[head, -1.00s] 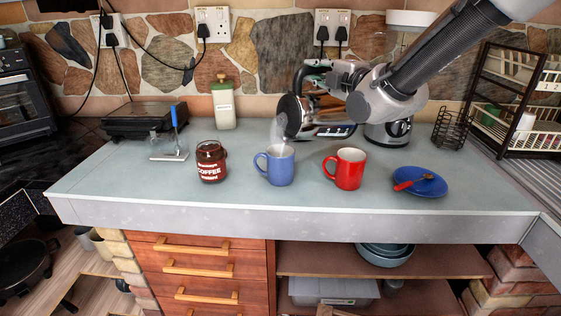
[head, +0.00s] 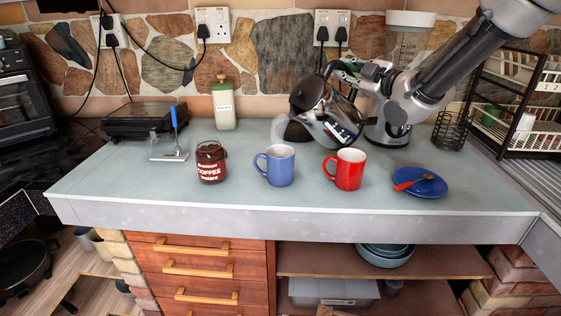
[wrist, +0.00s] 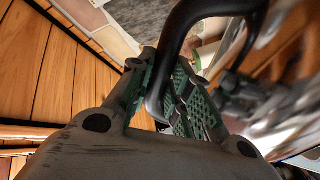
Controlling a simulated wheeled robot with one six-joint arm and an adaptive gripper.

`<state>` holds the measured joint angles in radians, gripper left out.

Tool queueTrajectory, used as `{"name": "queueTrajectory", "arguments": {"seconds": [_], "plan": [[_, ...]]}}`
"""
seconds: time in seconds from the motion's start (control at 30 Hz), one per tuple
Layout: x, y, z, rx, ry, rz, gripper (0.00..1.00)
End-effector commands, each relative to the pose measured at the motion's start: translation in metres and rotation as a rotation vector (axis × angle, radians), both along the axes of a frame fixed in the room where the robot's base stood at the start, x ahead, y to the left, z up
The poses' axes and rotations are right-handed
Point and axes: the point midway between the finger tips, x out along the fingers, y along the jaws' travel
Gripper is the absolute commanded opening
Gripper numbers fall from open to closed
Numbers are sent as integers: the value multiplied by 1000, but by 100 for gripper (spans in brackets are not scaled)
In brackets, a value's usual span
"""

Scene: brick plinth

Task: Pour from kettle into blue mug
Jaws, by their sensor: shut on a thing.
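The kettle (head: 332,128), silver with a dark lid, hangs in the air behind and above the two mugs. It is tilted, its lid toward the upper left. My gripper (head: 346,72) is shut on its black handle; the wrist view shows the handle (wrist: 175,55) between the green finger pads. The blue mug (head: 281,167) stands upright on the counter, below and left of the kettle, apart from it. No stream shows between them. The mug's contents and the kettle's spout cannot be made out.
A red mug (head: 349,170) stands right of the blue one, close under the kettle. A coffee jar (head: 211,162) stands to the left. A blue plate (head: 427,186) with a red-handled utensil lies to the right. The counter's front left (head: 130,190) is clear.

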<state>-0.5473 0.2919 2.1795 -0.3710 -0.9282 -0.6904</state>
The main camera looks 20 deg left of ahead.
Motion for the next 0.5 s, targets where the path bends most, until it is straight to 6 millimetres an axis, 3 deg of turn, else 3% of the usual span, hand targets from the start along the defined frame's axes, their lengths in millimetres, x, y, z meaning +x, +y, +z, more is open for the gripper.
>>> {"name": "queueTrajectory", "arguments": {"seconds": [0.17, 0.5], "plan": [[19, -17, 9, 127, 132, -2, 0], [53, -47, -12, 350, 384, -1, 0]]}}
